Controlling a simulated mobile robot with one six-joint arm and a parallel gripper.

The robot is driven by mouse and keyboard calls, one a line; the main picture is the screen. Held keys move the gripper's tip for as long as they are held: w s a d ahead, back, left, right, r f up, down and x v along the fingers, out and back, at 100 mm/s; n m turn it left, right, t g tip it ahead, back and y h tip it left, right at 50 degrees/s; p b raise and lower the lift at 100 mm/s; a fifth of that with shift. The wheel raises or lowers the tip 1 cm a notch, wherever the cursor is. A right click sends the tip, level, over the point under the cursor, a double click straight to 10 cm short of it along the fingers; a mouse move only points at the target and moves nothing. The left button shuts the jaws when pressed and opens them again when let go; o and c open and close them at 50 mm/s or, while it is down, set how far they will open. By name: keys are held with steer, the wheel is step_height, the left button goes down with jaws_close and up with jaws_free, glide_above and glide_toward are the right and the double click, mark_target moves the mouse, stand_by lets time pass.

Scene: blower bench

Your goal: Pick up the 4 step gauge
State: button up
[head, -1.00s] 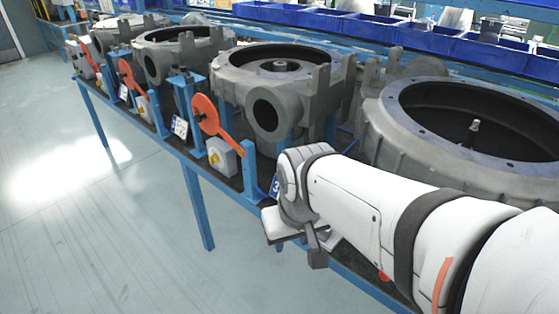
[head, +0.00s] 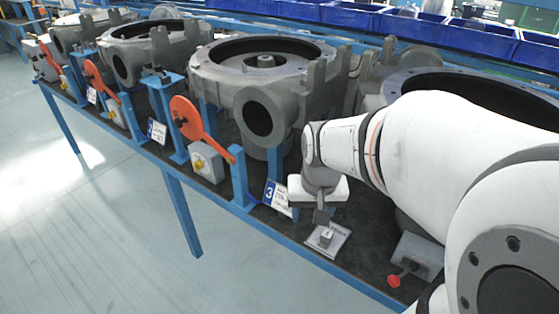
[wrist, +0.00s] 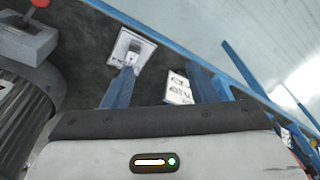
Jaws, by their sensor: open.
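A small pale square plate (head: 328,239) with a grey block on it lies on the dark bench top near the front edge. It is the likeliest step gauge, but I cannot read a 4 on it. It also shows in the wrist view (wrist: 126,52), upper left of centre. My gripper (head: 321,214) is open, pointing down just above and behind the plate in the head view. It looks apart from the plate, and its fingers are partly hidden.
A card marked 3 (head: 276,196) stands left of the plate. A grey box (head: 418,257) with a red knob (head: 393,281) is to its right. A large blower casing (head: 262,85) stands behind, with blue posts and an orange lever (head: 187,118) further left.

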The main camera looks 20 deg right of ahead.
mark_target(327, 235)
steer(key=w+d+f+m, duration=0.2)
steer(key=f, duration=0.2)
steer(key=w+d+f+m+g+b, duration=0.1)
steer(key=w+d+f+m, duration=0.1)
steer(key=w+d+f, duration=0.1)
steer(key=w+d+f+m, duration=0.2)
steer(key=d+f, duration=0.1)
steer(key=f, duration=0.3)
steer(key=shift+w+d+g, duration=0.2)
steer(key=shift+g, duration=0.2)
steer(key=shift+w+d+f+b, duration=0.1)
steer(key=shift+d+f+b, duration=0.05)
steer(key=shift+f+b, duration=0.15)
steer(key=f, duration=0.7)
steer(key=shift+d+f, duration=0.2)
steer(key=shift+f, duration=0.1)
steer(key=shift+c, duration=0.3)
jaws_close()
steer(key=shift+r, duration=0.1)
